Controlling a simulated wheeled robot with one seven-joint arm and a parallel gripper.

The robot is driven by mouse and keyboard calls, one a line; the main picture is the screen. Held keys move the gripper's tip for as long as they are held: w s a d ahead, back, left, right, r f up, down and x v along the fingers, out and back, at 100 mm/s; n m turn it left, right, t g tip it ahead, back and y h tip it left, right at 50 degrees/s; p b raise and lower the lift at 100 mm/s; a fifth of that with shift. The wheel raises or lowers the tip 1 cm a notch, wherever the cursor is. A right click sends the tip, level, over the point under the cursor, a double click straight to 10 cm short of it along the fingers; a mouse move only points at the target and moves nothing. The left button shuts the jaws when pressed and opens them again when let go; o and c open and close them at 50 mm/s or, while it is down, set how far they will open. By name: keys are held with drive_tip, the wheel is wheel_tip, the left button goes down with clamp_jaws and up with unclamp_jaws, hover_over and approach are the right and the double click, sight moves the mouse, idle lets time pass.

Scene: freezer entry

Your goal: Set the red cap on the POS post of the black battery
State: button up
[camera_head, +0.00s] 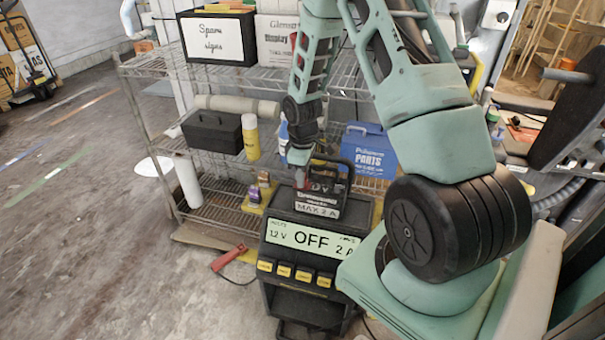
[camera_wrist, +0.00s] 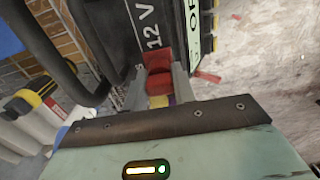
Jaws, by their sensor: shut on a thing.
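The red cap (camera_wrist: 159,82) is between the two fingers of my gripper (camera_wrist: 160,72) in the wrist view, and my gripper is shut on it. The cap lies close against the black battery (camera_wrist: 118,32), which carries white "12 V" lettering. Part of a white label, ending in "S", shows beside the left finger. The post itself is hidden, and I cannot tell whether the cap touches it. In the head view, my gripper (camera_head: 300,162) points down at the left end of the battery (camera_head: 326,185), which stands on top of the charger.
The charger (camera_head: 303,238) shows "OFF" above several yellow buttons. A red clamp (camera_head: 229,258) with a cable lies on the floor to its left. Behind stands a wire shelf (camera_head: 150,70) with a black toolbox (camera_head: 212,132), a yellow spray can (camera_head: 250,138) and a blue parts box (camera_head: 369,150).

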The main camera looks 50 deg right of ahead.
drive_tip(key=shift+f, duration=0.1)
drive_tip(key=o, duration=1)
wheel_tip(320, 180, up, 18)
drive_tip(key=shift+f+p, duration=0.25)
drive_tip(key=shift+p, duration=0.4)
drive_tip(key=s+a+r+n+p, duration=0.15)
drive_tip(key=a+r, duration=0.25)
drive_tip(key=a, duration=1.1)
drive_tip(key=shift+n+y, duration=0.3)
drive_tip(key=shift+n, duration=0.05)
drive_tip(key=s+a+r+p, duration=0.1)
drive_tip(key=s+a, duration=0.5)
drive_tip(key=s, duration=0.1)
drive_tip(key=s+a+r+p, duration=0.1)
drive_tip(key=s+a+r, duration=0.1)
drive_tip(key=s+a, duration=0.5)
drive_tip(key=s+a+r+p, duration=0.1)
drive_tip(key=s+a+r, duration=0.1)
drive_tip(key=s+a, duration=0.4)
drive_tip(key=shift+s+a+r, duration=0.2)
drive_tip(key=shift+s+a, duration=0.15)
drive_tip(key=shift+s, duration=0.2)
